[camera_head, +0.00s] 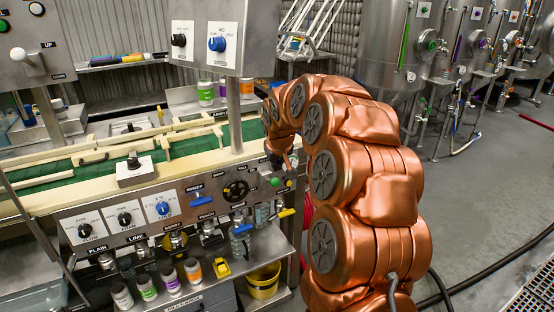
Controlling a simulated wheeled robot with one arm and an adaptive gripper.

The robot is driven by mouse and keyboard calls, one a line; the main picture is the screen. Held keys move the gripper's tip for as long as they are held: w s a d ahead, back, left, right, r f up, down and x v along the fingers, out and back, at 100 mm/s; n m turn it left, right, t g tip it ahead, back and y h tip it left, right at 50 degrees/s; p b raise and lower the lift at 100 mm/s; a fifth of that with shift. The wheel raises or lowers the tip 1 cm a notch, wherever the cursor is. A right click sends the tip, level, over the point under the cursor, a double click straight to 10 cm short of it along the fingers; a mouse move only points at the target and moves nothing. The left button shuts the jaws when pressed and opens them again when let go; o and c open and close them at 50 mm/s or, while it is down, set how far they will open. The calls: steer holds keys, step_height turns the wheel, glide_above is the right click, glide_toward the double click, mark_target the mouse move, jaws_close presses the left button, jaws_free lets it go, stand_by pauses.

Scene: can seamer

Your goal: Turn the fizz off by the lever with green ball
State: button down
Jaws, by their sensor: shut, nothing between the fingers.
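A control panel (212,203) runs along the front of the machine. A small green ball (276,182) shows near its right end, just below the end of my copper arm. Its lever stem is too small to make out. My gripper (275,160) is close to the panel, just above the green ball. It looks shut and empty. The fingertips are small and partly hidden by the arm, so I cannot tell whether they touch the lever.
Several bottles and a yellow bucket (263,281) are below. Steel tanks (402,45) stand behind right; the grey floor (470,200) is open there.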

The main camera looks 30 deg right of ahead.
mark_target(275, 181)
steer(key=shift+p+x, duration=1.1)
steer(key=shift+x, duration=3.55)
steer(key=shift+s+a+f, duration=0.1)
steer(key=shift+f, duration=0.1)
steer(key=shift+s+f+b, duration=0.15)
steer(key=shift+b, duration=0.65)
